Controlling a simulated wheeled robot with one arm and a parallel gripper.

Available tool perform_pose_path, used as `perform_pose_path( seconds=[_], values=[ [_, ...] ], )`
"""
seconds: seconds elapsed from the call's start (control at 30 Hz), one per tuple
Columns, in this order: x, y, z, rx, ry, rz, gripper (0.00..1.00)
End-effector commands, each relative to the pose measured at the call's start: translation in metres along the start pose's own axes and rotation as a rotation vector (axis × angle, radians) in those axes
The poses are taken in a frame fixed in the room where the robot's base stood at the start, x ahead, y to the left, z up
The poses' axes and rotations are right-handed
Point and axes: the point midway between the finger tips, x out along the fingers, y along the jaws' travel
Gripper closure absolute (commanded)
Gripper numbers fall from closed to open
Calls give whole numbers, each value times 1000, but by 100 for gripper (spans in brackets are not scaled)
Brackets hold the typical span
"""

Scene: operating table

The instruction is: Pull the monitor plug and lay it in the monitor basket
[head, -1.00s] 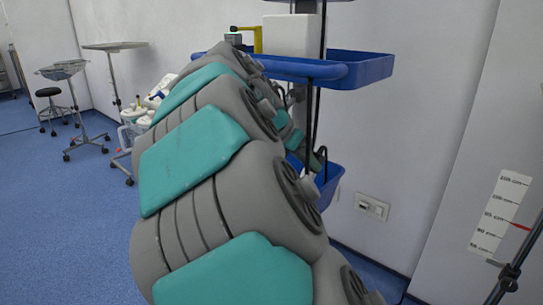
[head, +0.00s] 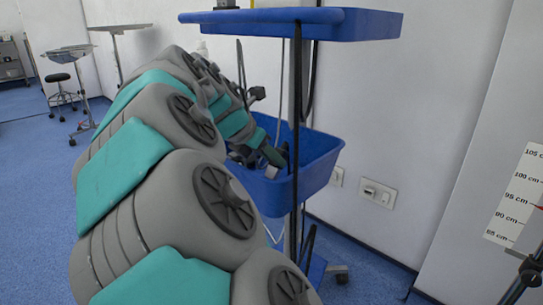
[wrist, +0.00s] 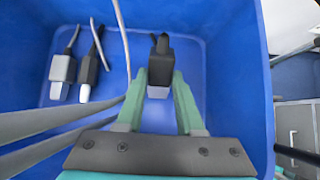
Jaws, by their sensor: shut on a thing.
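The black monitor plug (wrist: 159,62) is between the green fingers of my gripper (wrist: 160,82) in the wrist view. My gripper is shut on it. Its pale end points toward my palm and its dark cord end points away. The plug is over the inside of the blue monitor basket (wrist: 225,55); I cannot tell whether it touches the floor. In the head view my gripper (head: 272,157) reaches into the basket (head: 318,172) from the left, and the plug is hard to make out there.
A grey plug (wrist: 62,70) and another black plug (wrist: 91,68) lie at the basket's left side. A pale cable (wrist: 123,35) runs between them and my gripper. A blue shelf (head: 340,24) overhangs the basket. Dark poles and cables stand in front. Wall sockets (head: 377,193) are at right.

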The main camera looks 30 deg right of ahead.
Motion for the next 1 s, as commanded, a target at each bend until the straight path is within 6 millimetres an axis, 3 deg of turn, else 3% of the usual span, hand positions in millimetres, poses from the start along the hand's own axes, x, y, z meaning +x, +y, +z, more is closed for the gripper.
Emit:
perform_pose_path(
  seconds=[0.4, 0.43, 0.73, 1.0],
  values=[
    [3, 0, -3, 1, 0, 1, 100],
    [3, 0, -3, 1, 0, 1, 63],
    [4, 0, -3, 1, 0, 0, 29],
    [3, 0, -4, 0, 0, 1, 29]
  ],
)
